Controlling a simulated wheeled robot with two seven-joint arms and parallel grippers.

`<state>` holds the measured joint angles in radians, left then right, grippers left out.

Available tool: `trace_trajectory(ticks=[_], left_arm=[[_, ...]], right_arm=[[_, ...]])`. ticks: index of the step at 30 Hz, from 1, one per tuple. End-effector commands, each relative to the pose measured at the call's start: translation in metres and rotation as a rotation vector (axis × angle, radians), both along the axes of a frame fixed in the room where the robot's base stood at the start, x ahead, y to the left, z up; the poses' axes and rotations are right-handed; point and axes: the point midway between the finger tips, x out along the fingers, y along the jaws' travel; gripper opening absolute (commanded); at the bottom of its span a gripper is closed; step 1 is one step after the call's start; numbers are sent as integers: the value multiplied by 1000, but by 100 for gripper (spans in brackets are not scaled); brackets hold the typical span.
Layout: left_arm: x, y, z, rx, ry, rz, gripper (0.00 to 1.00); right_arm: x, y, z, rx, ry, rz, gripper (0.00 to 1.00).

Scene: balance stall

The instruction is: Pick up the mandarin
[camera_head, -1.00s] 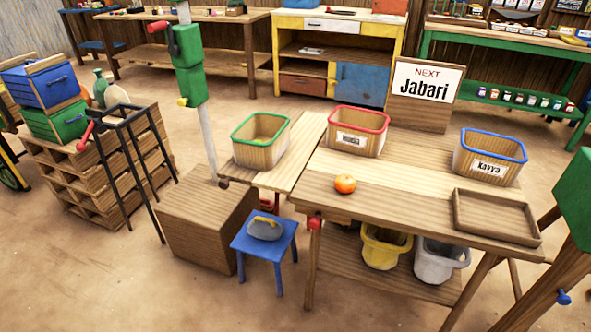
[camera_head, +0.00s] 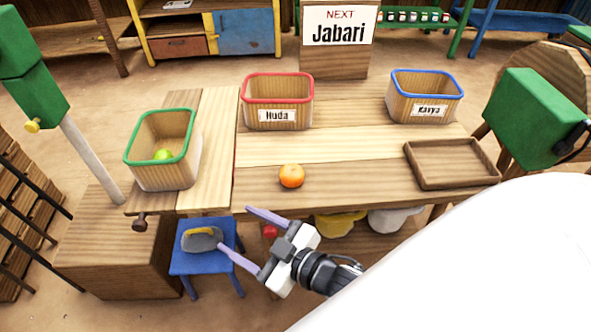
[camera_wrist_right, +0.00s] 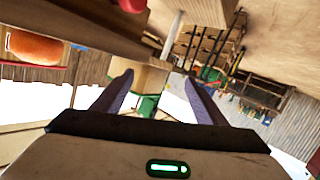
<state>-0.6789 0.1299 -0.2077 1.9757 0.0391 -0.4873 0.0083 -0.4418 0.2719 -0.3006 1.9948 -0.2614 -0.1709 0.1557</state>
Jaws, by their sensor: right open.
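The orange mandarin (camera_head: 291,176) rests on the wooden table (camera_head: 330,190), near its front edge, in the head view. My right gripper (camera_head: 235,228) is open and empty. It is in front of the table edge, left of and nearer than the mandarin, with its fingers pointing left in the picture. In the right wrist view the open fingers (camera_wrist_right: 158,80) have nothing between them. A rounded orange shape (camera_wrist_right: 35,46) at that view's upper left looks like the mandarin. My left gripper is not in view.
Behind the mandarin stand a red-rimmed basket (camera_head: 278,90) labelled Huda and a blue-rimmed basket (camera_head: 427,85) labelled Kavya. A green-rimmed basket (camera_head: 150,178) holding something green stands left. An empty wooden tray (camera_head: 450,180) lies right. A sign (camera_head: 340,25) reads "NEXT Jabari". A blue stool (camera_head: 200,262) stands in front.

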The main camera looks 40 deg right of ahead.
Motion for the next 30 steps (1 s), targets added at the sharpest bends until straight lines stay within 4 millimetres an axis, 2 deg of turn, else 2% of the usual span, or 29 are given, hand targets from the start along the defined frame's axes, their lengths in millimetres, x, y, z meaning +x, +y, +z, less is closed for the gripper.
trace_trajectory(ticks=[1,3,5,6,8,9,11,12,14,16,17,18,21,24,27,30], left_arm=[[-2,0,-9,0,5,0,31],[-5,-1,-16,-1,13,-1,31],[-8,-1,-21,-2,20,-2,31],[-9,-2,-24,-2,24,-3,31],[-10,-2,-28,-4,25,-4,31],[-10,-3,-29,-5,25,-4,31],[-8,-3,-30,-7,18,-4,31],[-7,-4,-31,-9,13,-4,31],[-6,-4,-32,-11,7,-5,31],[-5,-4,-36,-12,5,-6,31],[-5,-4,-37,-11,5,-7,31],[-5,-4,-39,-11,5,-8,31],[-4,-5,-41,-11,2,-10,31],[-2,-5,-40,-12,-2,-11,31],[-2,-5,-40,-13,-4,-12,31],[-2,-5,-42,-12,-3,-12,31]], right_arm=[[27,18,56,-45,-220,102,66],[35,53,130,-116,-512,285,66],[21,84,175,-194,-728,466,66],[5,103,193,-258,-851,600,66],[-23,125,203,-377,-998,812,66],[-40,134,199,-473,-1070,959,66],[-60,136,178,-644,-1126,1179,66],[-67,129,159,-778,-1129,1319,66],[-66,103,128,-1001,-1074,1505,66],[-51,58,98,-1270,-935,1666,66],[-42,35,90,-1381,-856,1712,66],[-29,3,84,-1519,-741,1752,66],[-1,-73,86,-1798,-438,1764,66],[15,-127,100,-1963,-205,1717,66],[22,-155,111,-2040,-75,1673,66],[27,-166,105,-2061,-26,1659,66]])
